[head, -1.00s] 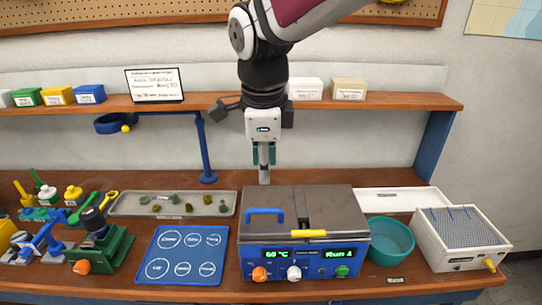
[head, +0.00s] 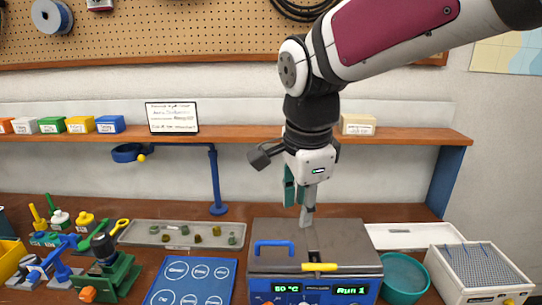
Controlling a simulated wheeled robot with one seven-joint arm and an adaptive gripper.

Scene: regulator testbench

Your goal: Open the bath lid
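The bath (head: 318,289) is a box with a blue front panel and green displays, at the lower middle of the head view. Its grey metal lid (head: 345,243) lies flat and closed on top. A blue handle (head: 274,243) stands on the lid's left part, and a yellow tab (head: 319,267) sits at the front edge. My gripper (head: 302,210) points down over the back of the lid, behind and right of the blue handle. Its fingers look parted, with nothing between them. Whether the tips touch the lid is unclear.
A teal bowl (head: 404,275) and a white box with a grid top (head: 480,270) stand to the right. A blue mat (head: 192,283) and a grey tray (head: 183,234) lie left. A blue stand (head: 215,180) rises behind, below the wooden shelf (head: 235,133).

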